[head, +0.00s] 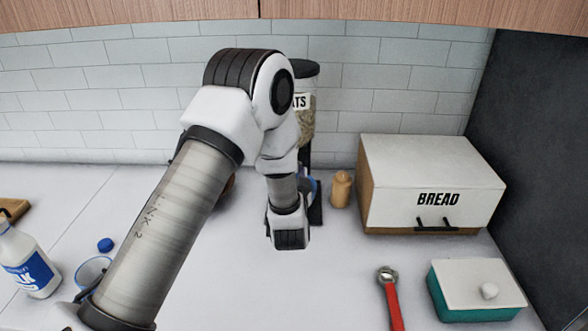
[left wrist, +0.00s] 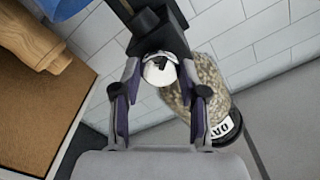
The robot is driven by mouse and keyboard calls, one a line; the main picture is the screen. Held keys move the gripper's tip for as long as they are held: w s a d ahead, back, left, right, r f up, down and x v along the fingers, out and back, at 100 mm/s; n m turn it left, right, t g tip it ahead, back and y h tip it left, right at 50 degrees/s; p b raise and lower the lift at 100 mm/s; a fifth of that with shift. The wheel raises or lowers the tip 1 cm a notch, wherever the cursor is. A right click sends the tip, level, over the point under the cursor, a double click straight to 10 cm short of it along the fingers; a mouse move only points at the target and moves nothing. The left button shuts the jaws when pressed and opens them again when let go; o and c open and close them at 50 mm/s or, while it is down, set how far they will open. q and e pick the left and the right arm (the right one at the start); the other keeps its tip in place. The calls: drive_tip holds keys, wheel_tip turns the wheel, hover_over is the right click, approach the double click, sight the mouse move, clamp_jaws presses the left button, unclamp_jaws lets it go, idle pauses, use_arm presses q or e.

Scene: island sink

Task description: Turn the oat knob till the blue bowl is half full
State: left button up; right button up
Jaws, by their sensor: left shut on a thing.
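The oat dispenser (head: 306,110), a clear tube of oats with a black lid and base, stands against the back wall, partly hidden by my left arm. In the left wrist view its oat-filled tube (left wrist: 205,82) appears upside down. My left gripper (left wrist: 160,78) has its fingers on either side of the white knob (left wrist: 159,70) and is shut on it. The gripper's fingers are hidden in the head view. A blue edge of the bowl (head: 313,188) shows behind my arm. Part of it shows in the left wrist view (left wrist: 60,6); its inside and fill level are hidden.
A wooden shaker (head: 341,190) and a bread box (head: 430,185) stand right of the dispenser. A red-handled tool (head: 391,298) and a teal butter dish (head: 476,290) lie in front. A milk bottle (head: 28,262), blue cap (head: 105,245) and cup (head: 92,270) are at left.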

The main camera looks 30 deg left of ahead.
use_arm(q)
drive_tip(key=shift+m, duration=0.8)
drive_tip(key=o, duration=1.1)
drive_tip(key=shift+o, duration=0.2)
drive_tip(key=v, duration=1.2)
drive_tip(key=shift+f, duration=0.1)
